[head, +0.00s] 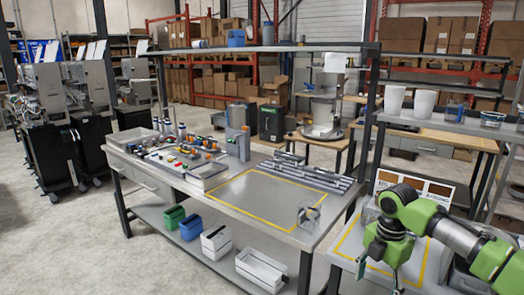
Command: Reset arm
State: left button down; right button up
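My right arm comes in from the lower right, with pale green and dark grey links. Its gripper (380,275) hangs down over the front right table (346,246), near a yellow-outlined area. Its two dark fingers look spread apart, with nothing seen between them; the lower tips are near the bottom edge of the view. My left arm and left gripper are not in view.
The workbench (222,200) has a yellow-outlined area, mostly bare, with a small grey object (308,214) at its right corner. Small coloured parts fill a tray (208,176) at left. Metal rails (310,172) lie behind. Bins (261,268) sit on the lower shelf.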

jog(key=a+f+m+t+y, duration=0.15)
jog(key=f+m, duration=0.35)
jog(key=f, duration=0.9)
jog(key=a+f+m+t, duration=0.1)
jog(key=a+f+m, duration=0.25)
jog(key=f, duration=1.05)
jog(key=s+d+f+m, duration=0.1)
jog(key=s+f+m, duration=0.4)
jog(key=f, duration=0.6)
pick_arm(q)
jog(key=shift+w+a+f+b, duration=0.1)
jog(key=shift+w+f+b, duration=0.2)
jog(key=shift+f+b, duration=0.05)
pick_arm(e)
jog(key=s+f+m, duration=0.2)
jog(key=s+f, duration=0.4)
jog(key=s, duration=0.9)
jog(key=s+a+f+m+g+h, duration=0.1)
jog(key=s+f+m, duration=0.2)
jog(key=s+f, duration=0.4)
jog(key=s+f+m, duration=0.3)
jog(key=s+f, duration=0.4)
jog(key=s, duration=1.7)
jog(key=shift+a+g, duration=0.2)
jog(key=shift+g, duration=0.15)
jog(key=shift+s+f+h, duration=0.1)
jog(key=shift+h, duration=0.15)
